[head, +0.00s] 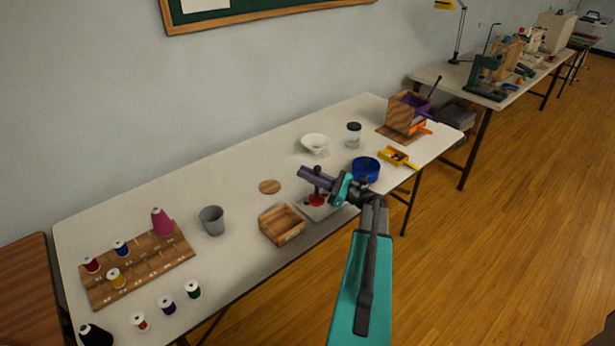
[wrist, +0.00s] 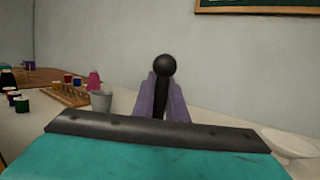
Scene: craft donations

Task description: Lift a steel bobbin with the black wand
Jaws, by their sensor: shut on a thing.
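My gripper (head: 318,178) has purple fingers and is over the front part of the long white table. It is shut on the upright black wand (wrist: 164,68), whose round black knob stands above the fingers in the wrist view. In the head view the wand (head: 317,190) shows below the fingers, with a red part (head: 316,200) at its lower end. The red part is just above or on a pale grey tray (head: 334,212); I cannot tell which. I cannot make out a steel bobbin; the arm and wand hide part of the tray.
A wooden box (head: 283,225) stands left of the tray, with a grey cup (head: 212,221) beyond. A blue bowl (head: 366,168) and yellow tray (head: 398,157) are to the right. A white bowl (head: 315,143) and a jar (head: 353,136) stand behind. A thread rack (head: 140,264) is at left.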

